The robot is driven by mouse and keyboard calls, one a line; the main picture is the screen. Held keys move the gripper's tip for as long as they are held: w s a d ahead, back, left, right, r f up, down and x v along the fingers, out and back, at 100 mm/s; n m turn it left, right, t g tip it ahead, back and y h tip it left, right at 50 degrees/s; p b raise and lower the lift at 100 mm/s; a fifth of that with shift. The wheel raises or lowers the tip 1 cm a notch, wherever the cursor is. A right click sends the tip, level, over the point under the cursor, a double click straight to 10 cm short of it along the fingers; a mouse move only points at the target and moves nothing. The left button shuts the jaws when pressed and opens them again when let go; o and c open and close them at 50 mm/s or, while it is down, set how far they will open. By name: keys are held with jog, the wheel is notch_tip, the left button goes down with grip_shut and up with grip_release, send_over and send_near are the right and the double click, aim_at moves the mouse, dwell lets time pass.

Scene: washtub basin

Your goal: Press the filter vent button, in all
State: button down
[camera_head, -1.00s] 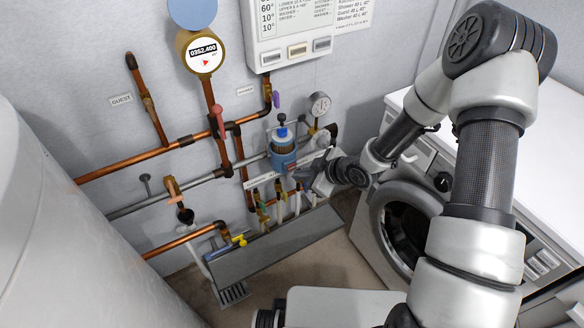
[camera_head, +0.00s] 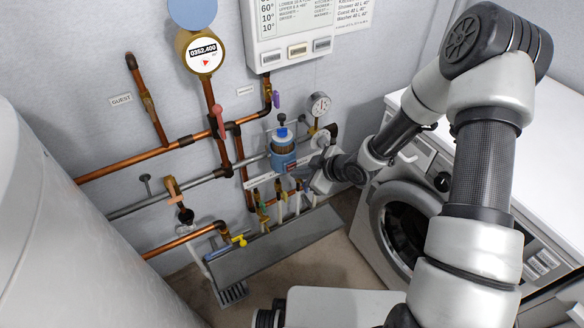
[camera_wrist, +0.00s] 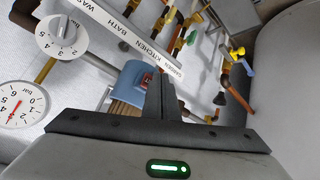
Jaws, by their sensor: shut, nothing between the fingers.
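The filter (camera_head: 283,143) is a clear cup with a blue collar and a blue cap, mounted on the grey pipe at the wall. In the wrist view its blue housing (camera_wrist: 128,76) carries a small red part (camera_wrist: 147,80), which may be the vent button; no label confirms this. My gripper (camera_head: 300,172) is just right of and below the filter. In the wrist view my gripper's fingers (camera_wrist: 161,92) are shut and empty, overlapping the right side of the housing beside the red part. I cannot tell whether they touch it.
A pressure gauge (camera_head: 319,104) and a white dial (camera_wrist: 62,37) sit close to my gripper. Copper pipes, valves and a labelled rail (camera_wrist: 125,36) crowd the wall. A grey drain channel (camera_head: 275,247) lies below. The washing machine (camera_head: 405,235) stands right; a white tank (camera_head: 45,230) stands left.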

jog(key=shift+w+a, duration=0.2)
jog(key=shift+w, duration=0.1)
dwell(0.7)
jog(key=shift+s, duration=0.1)
jog(key=shift+s+d, duration=0.45)
jog(key=shift+s, duration=0.1)
jog(key=shift+s+d, duration=0.7)
jog(key=shift+s, duration=0.35)
jog(key=shift+s+d, duration=0.7)
jog(key=shift+s, duration=0.35)
